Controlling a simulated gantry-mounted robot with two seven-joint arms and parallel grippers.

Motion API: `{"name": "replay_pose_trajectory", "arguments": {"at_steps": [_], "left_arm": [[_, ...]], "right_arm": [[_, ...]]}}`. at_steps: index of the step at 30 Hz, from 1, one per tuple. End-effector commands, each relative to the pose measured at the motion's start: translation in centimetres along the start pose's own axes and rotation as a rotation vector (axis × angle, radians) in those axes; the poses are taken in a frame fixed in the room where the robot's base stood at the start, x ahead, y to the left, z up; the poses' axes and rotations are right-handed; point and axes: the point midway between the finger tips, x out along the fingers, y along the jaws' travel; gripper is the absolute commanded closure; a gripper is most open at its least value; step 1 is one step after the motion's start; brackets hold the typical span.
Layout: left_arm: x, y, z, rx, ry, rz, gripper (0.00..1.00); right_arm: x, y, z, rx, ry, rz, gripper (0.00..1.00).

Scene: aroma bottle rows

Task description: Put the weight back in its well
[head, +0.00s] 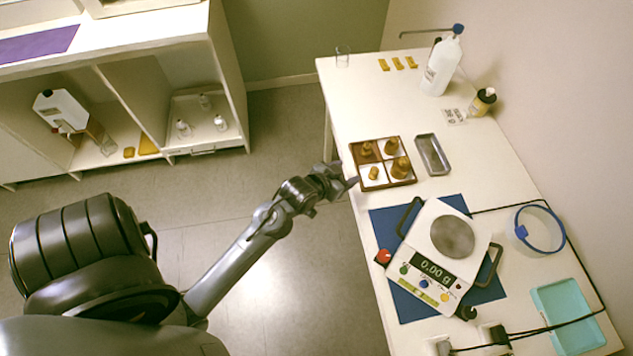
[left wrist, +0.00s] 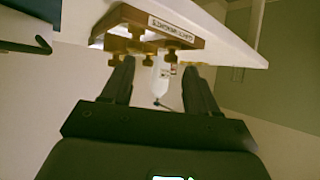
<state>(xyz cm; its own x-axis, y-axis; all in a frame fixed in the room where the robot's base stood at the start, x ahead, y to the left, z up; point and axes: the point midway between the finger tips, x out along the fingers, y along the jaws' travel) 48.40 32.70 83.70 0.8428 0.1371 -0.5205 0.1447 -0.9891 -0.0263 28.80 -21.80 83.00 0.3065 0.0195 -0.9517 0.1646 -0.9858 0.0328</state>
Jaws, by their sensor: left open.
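A wooden box (head: 414,160) with four compartments stands near the table's left edge. Brass weights of different sizes show in its compartments: a small one (head: 374,173) at near left, a large one (head: 400,168) at near right, and two others (head: 366,149) (head: 391,147) in the far compartments. The labelled box (left wrist: 178,30) appears upside down in the left wrist view, with brass knobs (left wrist: 136,46) showing. My left gripper (head: 350,183) is open and empty, just off the table edge beside the box. My right gripper is out of view.
A balance (head: 436,262) with a bare round pan reads 0.00 g on a blue mat (head: 384,226). A metal tray (head: 432,155) stands empty right of the box. A wash bottle (head: 441,68) and yellow pieces (head: 398,63) stand farther back. A teal tray (head: 568,312) is at near right.

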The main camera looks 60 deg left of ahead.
Motion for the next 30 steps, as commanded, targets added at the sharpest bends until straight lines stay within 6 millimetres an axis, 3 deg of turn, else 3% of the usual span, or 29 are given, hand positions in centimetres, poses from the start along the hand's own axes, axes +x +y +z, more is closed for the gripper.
{"name": "replay_pose_trajectory", "arguments": {"at_steps": [7,12,15,19,30], "left_arm": [[-8.5,5.2,6.3,0.148,-0.377,0.113,0.41],[-14.4,7.3,9.7,0.22,-0.587,0.166,0.41],[-16.6,7.8,10.8,0.244,-0.66,0.183,0.41],[-17.8,8.0,11.4,0.255,-0.698,0.191,0.41],[-18.0,8.0,11.0,0.255,-0.698,0.191,0.41]], "right_arm": [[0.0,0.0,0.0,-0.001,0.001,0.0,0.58],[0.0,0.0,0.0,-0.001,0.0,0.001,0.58],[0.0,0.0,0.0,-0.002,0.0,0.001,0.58],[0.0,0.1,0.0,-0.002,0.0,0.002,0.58],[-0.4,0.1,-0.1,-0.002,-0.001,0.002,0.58]]}}
